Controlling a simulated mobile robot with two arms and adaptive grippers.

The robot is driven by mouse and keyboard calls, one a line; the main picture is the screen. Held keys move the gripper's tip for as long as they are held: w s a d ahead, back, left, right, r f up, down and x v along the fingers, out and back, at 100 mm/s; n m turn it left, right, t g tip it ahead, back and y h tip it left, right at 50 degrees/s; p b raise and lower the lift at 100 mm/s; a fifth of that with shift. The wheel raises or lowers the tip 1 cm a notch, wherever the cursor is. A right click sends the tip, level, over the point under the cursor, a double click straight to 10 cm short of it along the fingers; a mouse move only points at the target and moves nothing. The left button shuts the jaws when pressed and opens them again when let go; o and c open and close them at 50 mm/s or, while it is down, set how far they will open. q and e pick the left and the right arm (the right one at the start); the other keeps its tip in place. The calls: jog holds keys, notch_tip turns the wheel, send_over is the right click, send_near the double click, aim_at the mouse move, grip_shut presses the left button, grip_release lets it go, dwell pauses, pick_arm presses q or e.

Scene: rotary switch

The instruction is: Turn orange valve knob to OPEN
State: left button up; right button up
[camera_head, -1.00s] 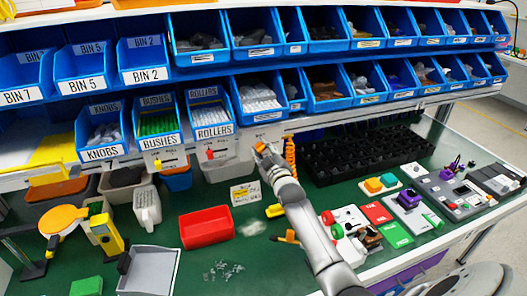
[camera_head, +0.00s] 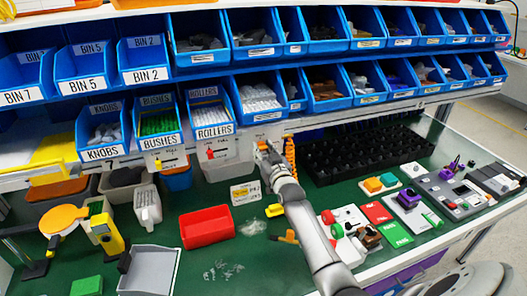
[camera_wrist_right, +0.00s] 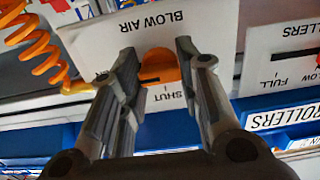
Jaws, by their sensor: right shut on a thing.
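The orange valve knob (camera_wrist_right: 158,68) sits on a white plate (camera_wrist_right: 88,40) marked BLOW AIR and SHUT, which appears upside down in the right wrist view. My right gripper (camera_wrist_right: 156,58) has one finger on each side of the knob and is shut on it. The fingers cover part of the knob and plate, and I cannot tell the knob's exact setting. In the head view, my right gripper (camera_head: 266,148) reaches up to the shelf's front rail, largely hiding the knob. My left gripper is not in view.
An orange coiled hose (camera_wrist_right: 38,45) hangs close beside the plate. A white panel (camera_wrist_right: 285,55) marked FULL is on its other side. Blue bins (camera_head: 260,97) line the shelf above. A red tray (camera_head: 207,227) and a black grid tray (camera_head: 368,157) are on the green table.

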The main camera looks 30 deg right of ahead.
jog(key=shift+f, duration=0.1)
dwell(0.4)
jog(key=o, duration=1)
jog(key=shift+s, duration=0.1)
jog(key=v, duration=1.1)
jog(key=shift+s, duration=0.4)
